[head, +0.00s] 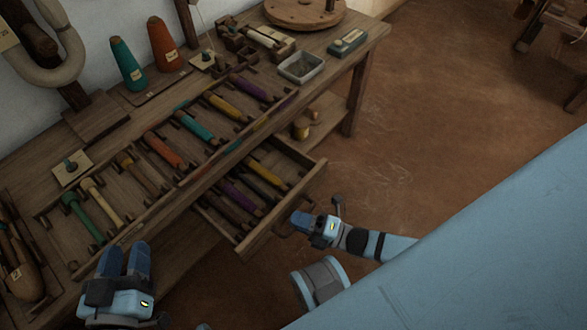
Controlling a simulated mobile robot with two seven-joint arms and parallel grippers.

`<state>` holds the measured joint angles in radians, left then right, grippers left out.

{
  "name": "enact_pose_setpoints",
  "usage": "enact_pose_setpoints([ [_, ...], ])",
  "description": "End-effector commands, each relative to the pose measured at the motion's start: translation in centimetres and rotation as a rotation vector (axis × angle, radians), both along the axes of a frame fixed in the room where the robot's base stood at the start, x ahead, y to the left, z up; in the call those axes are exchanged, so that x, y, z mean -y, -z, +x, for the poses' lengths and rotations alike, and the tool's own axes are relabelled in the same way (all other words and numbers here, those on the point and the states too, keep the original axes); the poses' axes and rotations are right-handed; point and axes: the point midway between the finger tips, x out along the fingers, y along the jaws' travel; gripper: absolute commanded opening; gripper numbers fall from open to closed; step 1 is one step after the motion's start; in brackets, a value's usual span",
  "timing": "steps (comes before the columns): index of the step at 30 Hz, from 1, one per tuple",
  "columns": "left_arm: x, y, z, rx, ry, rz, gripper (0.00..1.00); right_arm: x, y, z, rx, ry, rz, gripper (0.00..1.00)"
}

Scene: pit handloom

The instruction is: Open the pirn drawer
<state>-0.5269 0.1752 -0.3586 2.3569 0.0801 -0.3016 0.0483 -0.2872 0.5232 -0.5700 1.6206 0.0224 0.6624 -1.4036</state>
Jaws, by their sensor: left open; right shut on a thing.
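The pirn drawer (241,247) is pulled out from under the front of the wooden bench, with several pirns in brown, purple and yellow lying inside it. My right gripper (296,222) is at the drawer's front, shut on its handle, which the fingers mostly hide. My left gripper (127,258) is open and empty at the bench's front edge, lower left, apart from the drawer.
The bench top carries a rack of coloured pirns (196,126), a green cone (127,62), an orange cone (165,45) and a grey metal tray (300,67). A bench leg (358,99) stands beyond the drawer. The brown floor (430,120) to the right is mostly clear.

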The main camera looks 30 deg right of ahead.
Motion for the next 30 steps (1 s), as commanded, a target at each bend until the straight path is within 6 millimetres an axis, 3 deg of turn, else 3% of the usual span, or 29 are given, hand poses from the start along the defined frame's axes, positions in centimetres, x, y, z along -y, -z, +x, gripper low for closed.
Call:
enact_pose_setpoints([
  [13, -0.1, 0.2, 0.0, -0.012, -0.003, 0.007, 0.43, 0.1, 0.0, -0.1, -0.001, 0.001, 0.001, 0.00],
  [14, -0.1, 0.2, 0.0, -0.012, -0.003, 0.007, 0.43, 0.1, 0.0, -0.1, -0.001, 0.001, 0.001, 0.22],
  [16, -0.1, 0.2, 0.0, -0.011, -0.003, 0.006, 0.43, 0.1, 0.0, -0.1, -0.001, 0.001, 0.001, 0.38],
  [25, -0.1, 0.2, 0.0, -0.010, -0.003, 0.007, 0.43, 0.1, 0.0, -0.2, 0.000, 0.001, 0.000, 0.40],
  [30, -0.2, 0.1, 0.0, -0.018, -0.003, 0.015, 0.43, 1.2, 0.3, -1.4, -0.003, 0.001, -0.003, 0.40],
])
